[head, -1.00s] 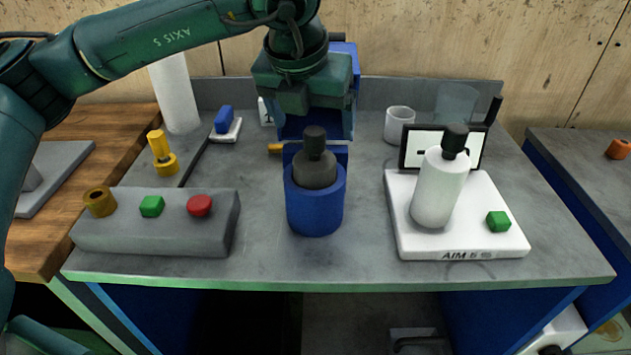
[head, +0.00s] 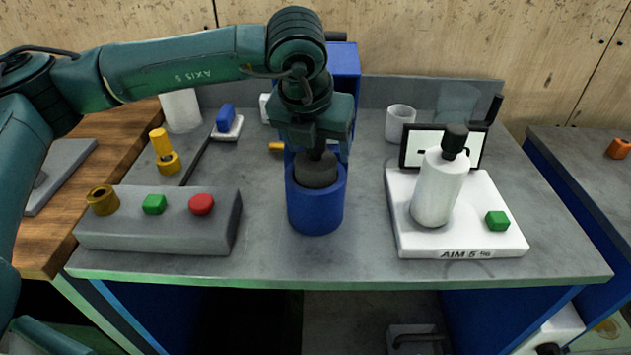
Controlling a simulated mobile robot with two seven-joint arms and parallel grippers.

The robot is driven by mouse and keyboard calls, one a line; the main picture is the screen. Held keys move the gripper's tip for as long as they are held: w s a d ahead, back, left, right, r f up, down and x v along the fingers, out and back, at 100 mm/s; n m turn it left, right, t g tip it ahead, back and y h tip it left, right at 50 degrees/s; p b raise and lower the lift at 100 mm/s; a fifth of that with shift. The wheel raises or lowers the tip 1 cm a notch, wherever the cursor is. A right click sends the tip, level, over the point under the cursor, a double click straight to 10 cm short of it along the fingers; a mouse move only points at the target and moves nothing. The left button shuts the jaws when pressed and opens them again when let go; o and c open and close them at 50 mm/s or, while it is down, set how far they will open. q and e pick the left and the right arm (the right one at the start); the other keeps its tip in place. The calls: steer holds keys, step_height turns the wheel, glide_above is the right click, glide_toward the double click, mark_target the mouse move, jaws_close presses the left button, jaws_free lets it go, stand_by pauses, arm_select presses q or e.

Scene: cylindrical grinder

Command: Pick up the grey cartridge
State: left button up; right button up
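The grey cartridge (head: 315,172) is a dark grey cylinder with a black knob on top. It sits upright in a blue cup (head: 316,212) on the grey bench, with its lower part hidden inside. My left gripper (head: 314,146) points down right over the cartridge, with its finger ends at the knob. The gripper covers most of the knob, so I cannot tell whether the fingers are closed on it. My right gripper is not in view.
A white scale (head: 405,243) with a white bottle (head: 438,190) stands to the right. A grey control box (head: 155,236) with green and red buttons is at the left. A blue machine column (head: 344,62) rises behind the cup. The bench front is clear.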

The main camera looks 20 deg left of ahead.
arm_select(q)
steer(key=c, duration=1.3)
steer(key=shift+r, duration=0.1)
steer(key=shift+c, duration=0.6)
